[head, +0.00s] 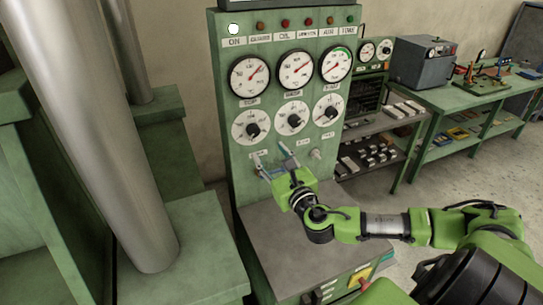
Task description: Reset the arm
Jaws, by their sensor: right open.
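My right gripper (273,160) is in front of the lower part of the green control panel (221,90), just below the row of knobs. Its two fingers are spread apart and it looks empty. My right arm reaches in from the lower right, above the grey console top (290,245). A small switch (316,154) shows to the right of the gripper. Part of the panel behind the gripper is hidden, and I cannot tell whether the fingers touch anything. My left gripper is not in view.
A thick metal column (95,120) on a green machine base (190,245) stands at the left. Behind the panel are shelves (375,125) with small blocks. A green workbench (465,95) with a grey box (425,62) stands at the back right. Open floor lies before it.

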